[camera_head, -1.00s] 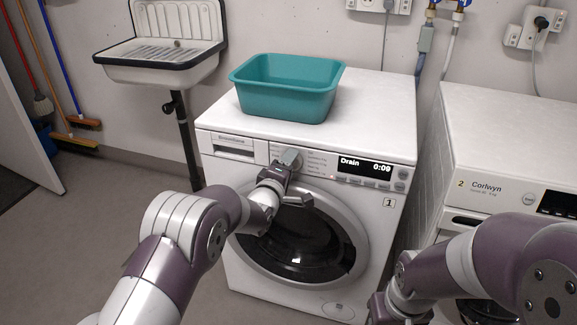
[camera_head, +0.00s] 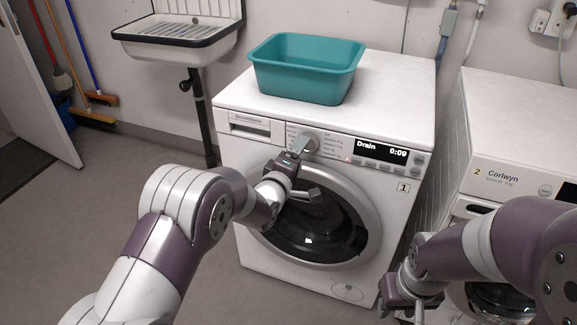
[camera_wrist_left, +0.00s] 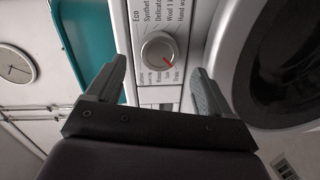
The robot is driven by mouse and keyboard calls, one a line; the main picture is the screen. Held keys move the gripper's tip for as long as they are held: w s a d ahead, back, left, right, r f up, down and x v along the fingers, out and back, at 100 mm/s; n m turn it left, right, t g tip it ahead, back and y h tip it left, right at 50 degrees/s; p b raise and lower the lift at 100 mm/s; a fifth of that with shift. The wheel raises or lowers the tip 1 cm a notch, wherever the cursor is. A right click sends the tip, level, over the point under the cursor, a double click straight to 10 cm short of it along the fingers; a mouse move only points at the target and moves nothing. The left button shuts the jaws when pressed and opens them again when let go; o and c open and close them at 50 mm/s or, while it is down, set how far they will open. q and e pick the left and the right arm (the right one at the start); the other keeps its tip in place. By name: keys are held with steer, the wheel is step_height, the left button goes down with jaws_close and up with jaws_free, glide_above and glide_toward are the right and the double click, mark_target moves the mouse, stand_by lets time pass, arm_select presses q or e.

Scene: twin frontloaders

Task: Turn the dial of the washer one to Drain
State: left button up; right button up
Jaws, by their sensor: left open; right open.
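The washer one (camera_head: 235,203) is white, with a round door and a "1" label. Its display (camera_head: 382,151) reads "Drain 0:09". The dial (camera_head: 308,142) is a round grey knob left of the display. In the left wrist view the dial (camera_wrist_left: 158,51) shows clear, its red mark pointing to the lower right. My left gripper (camera_head: 303,165) is open just below and in front of the dial. In the left wrist view its fingers (camera_wrist_left: 155,85) stand apart on either side, short of the dial and not touching it. My right gripper (camera_head: 405,300) is open, low in front of the gap between the machines.
A teal basin (camera_head: 305,85) stands on top of washer one. A second white machine (camera_head: 505,130), labelled "2 Corlwyn", stands to the right. A sink (camera_head: 180,35) hangs on the wall at the back left.

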arm_select(q)
steer(key=p+v, duration=0.1)
steer(key=v, duration=0.7)
